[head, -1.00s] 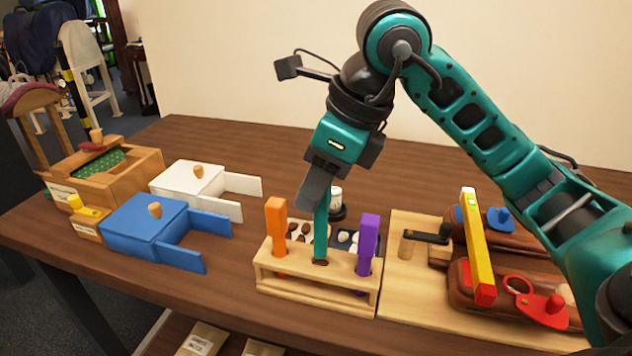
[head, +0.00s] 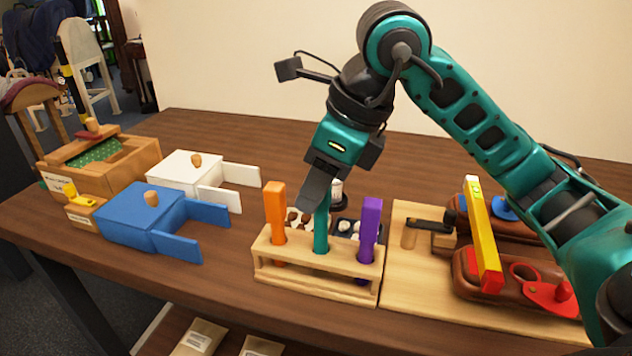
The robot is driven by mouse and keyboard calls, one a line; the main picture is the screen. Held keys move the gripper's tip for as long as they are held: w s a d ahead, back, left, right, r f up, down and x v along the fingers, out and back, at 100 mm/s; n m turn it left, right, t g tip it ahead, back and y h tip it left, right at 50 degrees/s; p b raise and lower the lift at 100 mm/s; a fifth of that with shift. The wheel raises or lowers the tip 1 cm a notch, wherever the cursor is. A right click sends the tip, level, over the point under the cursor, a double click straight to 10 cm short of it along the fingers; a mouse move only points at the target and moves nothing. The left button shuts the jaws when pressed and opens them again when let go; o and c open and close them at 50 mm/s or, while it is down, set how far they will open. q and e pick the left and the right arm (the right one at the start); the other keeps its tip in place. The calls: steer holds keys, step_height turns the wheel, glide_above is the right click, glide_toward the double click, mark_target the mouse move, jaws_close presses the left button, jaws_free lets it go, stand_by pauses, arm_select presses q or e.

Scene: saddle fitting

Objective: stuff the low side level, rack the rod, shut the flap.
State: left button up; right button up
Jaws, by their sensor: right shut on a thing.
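My right gripper (head: 318,190) is shut on the upper part of a teal rod (head: 321,232). The rod stands upright in the middle place of a wooden rack (head: 300,290), between an orange (head: 275,215) and a purple (head: 370,230) handle. Whether its lower end is fully seated I cannot tell. A yellow level bar (head: 482,235) lies across two brown leather pads (head: 466,270) on a light board. The near pad has a red flap (head: 550,296) with a ring; the far one has a blue flap (head: 505,208), partly behind the bar. My left gripper is out of view.
Blue (head: 140,225) and white (head: 185,177) boxes with side arms stand left of the rack. A wooden bin (head: 125,170) with green lining stands farther left. The table's back is clear.

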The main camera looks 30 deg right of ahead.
steer(key=shift+f+b, duration=1.55)
steer(key=shift+f, duration=0.2)
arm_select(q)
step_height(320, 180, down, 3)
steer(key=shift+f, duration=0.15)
arm_select(e)
steer(key=o, duration=1)
steer(key=shift+c, duration=0.2)
steer(key=shift+p+v, duration=0.35)
steer(key=shift+v, duration=0.55)
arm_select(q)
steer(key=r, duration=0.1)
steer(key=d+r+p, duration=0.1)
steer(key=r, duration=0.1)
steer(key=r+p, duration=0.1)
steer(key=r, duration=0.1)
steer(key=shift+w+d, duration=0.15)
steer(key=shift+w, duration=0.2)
arm_select(e)
steer(key=v, duration=1.1)
